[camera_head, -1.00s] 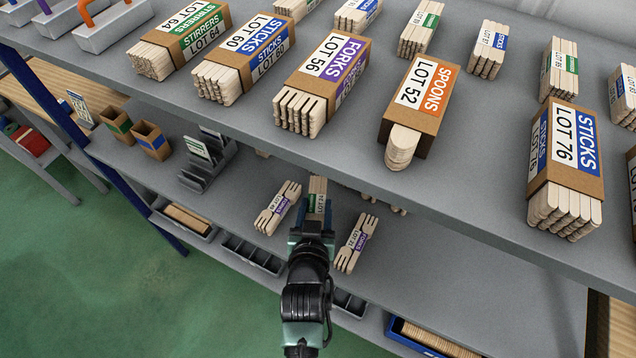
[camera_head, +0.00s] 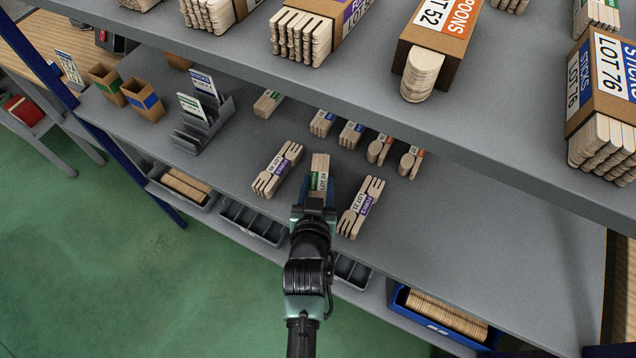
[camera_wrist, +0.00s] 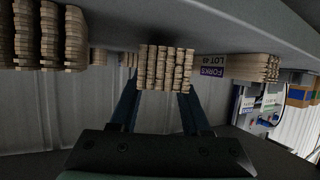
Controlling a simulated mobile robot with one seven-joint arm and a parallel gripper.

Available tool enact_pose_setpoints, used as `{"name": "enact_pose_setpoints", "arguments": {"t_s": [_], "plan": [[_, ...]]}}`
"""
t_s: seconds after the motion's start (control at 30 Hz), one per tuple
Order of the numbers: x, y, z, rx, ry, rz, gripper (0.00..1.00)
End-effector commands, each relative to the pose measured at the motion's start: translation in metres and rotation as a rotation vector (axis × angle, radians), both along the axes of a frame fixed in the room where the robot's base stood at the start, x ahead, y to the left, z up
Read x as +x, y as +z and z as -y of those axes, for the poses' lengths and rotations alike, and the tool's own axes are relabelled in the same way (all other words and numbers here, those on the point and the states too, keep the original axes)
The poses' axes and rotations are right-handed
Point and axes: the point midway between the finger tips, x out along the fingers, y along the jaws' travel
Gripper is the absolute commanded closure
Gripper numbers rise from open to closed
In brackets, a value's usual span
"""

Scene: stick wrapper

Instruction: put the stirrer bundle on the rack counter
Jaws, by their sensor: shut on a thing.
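The stirrer bundle (camera_head: 320,168), with a green label reading LOT 24, is between the fingers of my gripper (camera_head: 316,196), which is shut on it. In the wrist view the bundle's stacked stick ends (camera_wrist: 165,68) show between the two dark fingers (camera_wrist: 158,96). The bundle is over the grey rack counter (camera_head: 470,215), near its front edge. The wrist view shows it close to the grey surface; I cannot tell whether it touches.
Fork bundles stand close on both sides, at left (camera_head: 277,170) and right (camera_head: 361,207). Several small bundles (camera_head: 378,147) lie behind. A grey card holder (camera_head: 203,125) is farther left. An upper shelf (camera_head: 330,85) overhangs. The counter's right part is clear.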

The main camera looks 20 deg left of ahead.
Motion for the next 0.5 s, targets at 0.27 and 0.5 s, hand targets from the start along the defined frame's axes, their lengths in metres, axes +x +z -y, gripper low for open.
{"name": "enact_pose_setpoints", "arguments": {"t_s": [0.27, 0.5], "plan": [[0.0003, 0.0010, -0.0002, 0.000, 0.000, 0.001, 1.00], [0.0002, -0.0031, -0.0001, 0.000, 0.000, 0.001, 1.00]]}}
